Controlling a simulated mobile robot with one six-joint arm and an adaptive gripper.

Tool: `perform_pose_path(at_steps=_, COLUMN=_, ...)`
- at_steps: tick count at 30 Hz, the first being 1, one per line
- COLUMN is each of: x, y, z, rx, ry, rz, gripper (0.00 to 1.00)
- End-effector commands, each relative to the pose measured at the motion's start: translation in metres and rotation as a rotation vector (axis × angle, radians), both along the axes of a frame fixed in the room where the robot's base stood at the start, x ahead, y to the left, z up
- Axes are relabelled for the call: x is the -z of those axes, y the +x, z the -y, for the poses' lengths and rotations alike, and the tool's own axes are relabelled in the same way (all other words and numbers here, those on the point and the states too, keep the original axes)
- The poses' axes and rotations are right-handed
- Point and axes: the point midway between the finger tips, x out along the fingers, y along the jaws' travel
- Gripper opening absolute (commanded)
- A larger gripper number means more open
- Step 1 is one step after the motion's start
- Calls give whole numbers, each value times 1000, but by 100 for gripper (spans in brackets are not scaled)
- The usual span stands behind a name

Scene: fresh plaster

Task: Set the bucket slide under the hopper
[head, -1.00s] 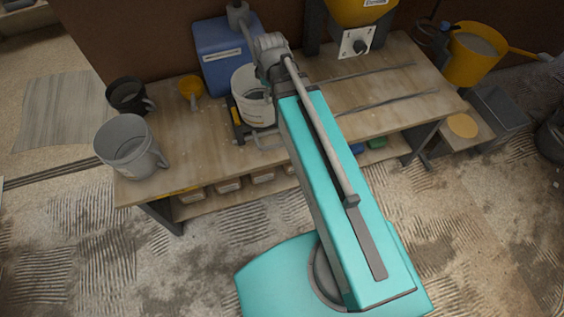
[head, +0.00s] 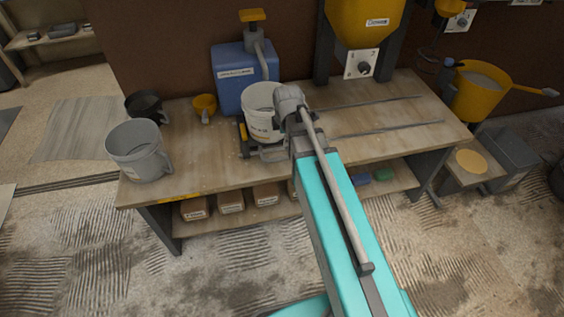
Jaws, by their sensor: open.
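A white bucket (head: 259,128) stands on the bench, on a low slide (head: 243,138) with yellow and dark parts and a grey handle at its front. The bucket's right side is partly covered by my arm. The yellow hopper (head: 362,22) is at the back of the bench, to the right of the bucket, with a white dial plate (head: 361,63) below it. Two dark rails (head: 385,129) run along the bench top below the hopper; nothing stands on their visible stretch. My arm reaches up from the lower right to a grey joint by the bucket. My gripper's fingers do not show.
A blue machine (head: 234,83) stands behind the bucket. A grey bucket (head: 137,152), a black pot (head: 145,106) and a yellow scoop (head: 204,106) are at the bench's left. A yellow bucket (head: 479,92) stands right of the bench. Boxes (head: 231,202) sit on the lower shelf.

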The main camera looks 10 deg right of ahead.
Motion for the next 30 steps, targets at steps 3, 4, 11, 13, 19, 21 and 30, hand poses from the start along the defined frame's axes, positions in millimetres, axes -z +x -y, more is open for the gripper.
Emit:
perform_pose_path(at_steps=3, x=0, y=0, z=-1, rx=-2, ry=0, rz=0, gripper=60)
perform_pose_path(at_steps=4, x=0, y=0, z=-2, rx=-2, ry=0, rz=0, gripper=60)
perform_pose_path(at_steps=11, x=1, y=0, z=-3, rx=-2, ry=1, rz=0, gripper=60)
perform_pose_path(at_steps=13, x=3, y=0, z=-3, rx=-2, ry=1, rz=0, gripper=60)
perform_pose_path(at_steps=19, x=12, y=2, z=-3, rx=-3, ry=0, rz=-1, gripper=60)
perform_pose_path(at_steps=21, x=16, y=3, z=-3, rx=-3, ry=0, rz=-1, gripper=60)
perform_pose_path(at_steps=30, x=40, y=7, z=-4, rx=-3, ry=0, rz=-1, gripper=60)
